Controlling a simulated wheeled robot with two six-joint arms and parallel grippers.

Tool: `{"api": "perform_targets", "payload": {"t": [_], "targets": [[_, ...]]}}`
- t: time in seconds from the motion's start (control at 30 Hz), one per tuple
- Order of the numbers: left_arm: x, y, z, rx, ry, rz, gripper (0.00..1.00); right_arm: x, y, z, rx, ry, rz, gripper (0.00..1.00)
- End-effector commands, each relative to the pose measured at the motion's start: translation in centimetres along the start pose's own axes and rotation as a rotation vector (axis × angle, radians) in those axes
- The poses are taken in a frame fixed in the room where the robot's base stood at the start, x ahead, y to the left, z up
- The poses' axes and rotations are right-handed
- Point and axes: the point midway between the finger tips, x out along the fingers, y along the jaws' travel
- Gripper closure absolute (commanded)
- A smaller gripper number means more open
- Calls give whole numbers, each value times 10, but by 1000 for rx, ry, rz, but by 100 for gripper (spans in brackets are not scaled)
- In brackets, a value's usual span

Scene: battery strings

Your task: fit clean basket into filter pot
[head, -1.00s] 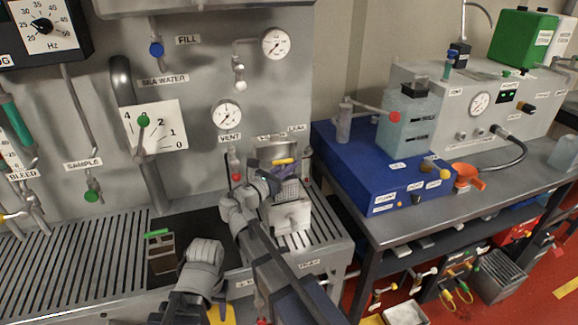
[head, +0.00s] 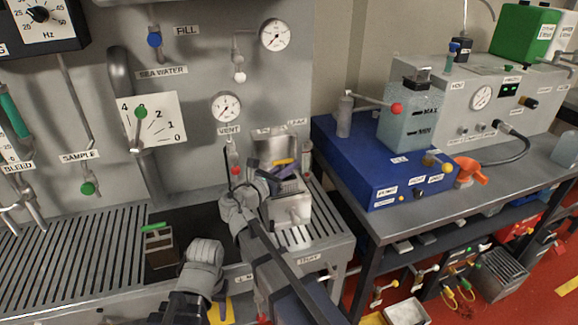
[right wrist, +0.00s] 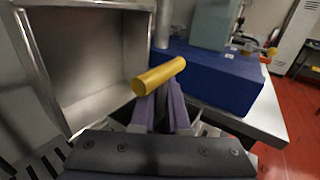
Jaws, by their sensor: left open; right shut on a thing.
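The clean basket is a grey mesh box (head: 289,185) with a yellow handle (head: 284,162). My right gripper (head: 273,173) is shut on it just below the handle. The handle also shows in the right wrist view (right wrist: 158,77), between and beyond the purple fingers; the basket body is hidden there. The filter pot (head: 291,210) is a pale metal box with its lid (head: 272,148) raised behind. The basket is upright at the pot's mouth, with its lower part hidden; I cannot tell how deep it sits. My left gripper (head: 203,258) is at lower centre, its fingers unclear.
A brown basket (head: 160,250) with a green handle stands in the dark sink recess at left. A slatted drain board (head: 70,260) lies further left. A blue unit (head: 375,165) stands on the bench at right. A vent valve with a red knob (head: 236,170) is close to my right wrist.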

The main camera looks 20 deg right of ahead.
Motion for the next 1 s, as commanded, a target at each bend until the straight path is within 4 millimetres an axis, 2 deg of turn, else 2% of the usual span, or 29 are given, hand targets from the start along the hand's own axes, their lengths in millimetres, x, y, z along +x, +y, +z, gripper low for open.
{"api": "perform_targets", "payload": {"t": [0.7, 0.73, 1.0], "targets": [[18, 2, -1, 0, 0, 0, 50, 0, 0, -18, 0, -1, 0, 100], [17, 2, -1, 0, 0, 0, 50, 0, 0, -17, 0, -1, 0, 85], [17, 2, -1, 0, 0, 0, 50, 0, 0, -17, 0, -1, 0, 55]]}}
